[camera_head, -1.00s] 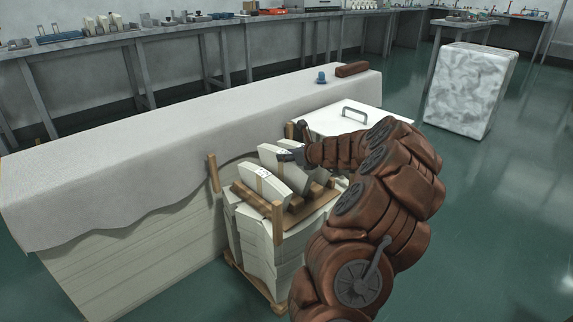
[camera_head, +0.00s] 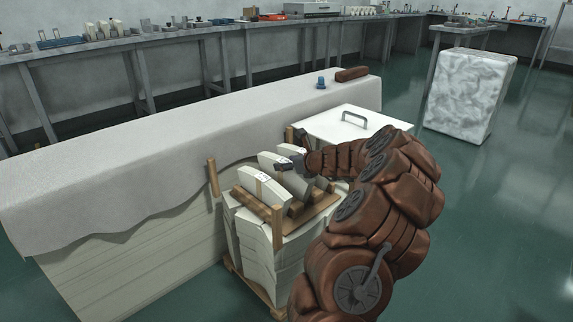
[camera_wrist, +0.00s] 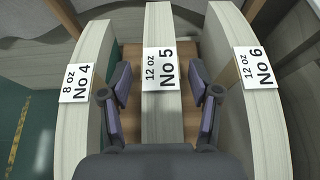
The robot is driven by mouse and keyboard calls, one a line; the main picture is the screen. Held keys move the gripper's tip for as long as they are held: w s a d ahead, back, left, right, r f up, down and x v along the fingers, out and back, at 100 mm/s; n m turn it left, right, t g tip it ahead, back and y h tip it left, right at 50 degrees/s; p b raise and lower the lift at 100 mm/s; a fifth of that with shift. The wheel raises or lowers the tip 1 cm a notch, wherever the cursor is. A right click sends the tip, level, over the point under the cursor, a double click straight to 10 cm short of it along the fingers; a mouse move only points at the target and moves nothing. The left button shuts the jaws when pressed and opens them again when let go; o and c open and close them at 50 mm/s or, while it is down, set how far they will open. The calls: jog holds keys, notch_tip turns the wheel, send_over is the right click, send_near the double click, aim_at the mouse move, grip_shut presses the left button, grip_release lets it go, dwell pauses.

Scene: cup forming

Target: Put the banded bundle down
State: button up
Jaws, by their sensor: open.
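A pale bundle labelled "12 oz No 5" (camera_wrist: 164,118) stands upright on its edge in the middle of the wrist view. My gripper (camera_wrist: 160,82) is open, with one purple-grey finger on each side of this bundle and a gap on both sides. Bundles labelled "8 oz No 4" (camera_wrist: 92,45) and "12 oz No 6" (camera_wrist: 258,110) stand to its left and right. In the head view my gripper (camera_head: 290,163) is over the middle of the row, on a wooden rack (camera_head: 318,207). The underside of the No 5 bundle is hidden.
The rack tops a stack of pale sheets (camera_head: 262,240) with wooden corner posts (camera_head: 277,227). A long cloth-covered stack (camera_head: 120,180) lies close on the left. A white lidded box (camera_head: 340,122) stands just behind.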

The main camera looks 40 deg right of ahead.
jog(key=shift+r, duration=0.15)
jog(key=p+v, duration=0.4)
jog(key=v, duration=0.8)
jog(key=shift+a+p, duration=0.1)
jog(key=shift+p, duration=0.2)
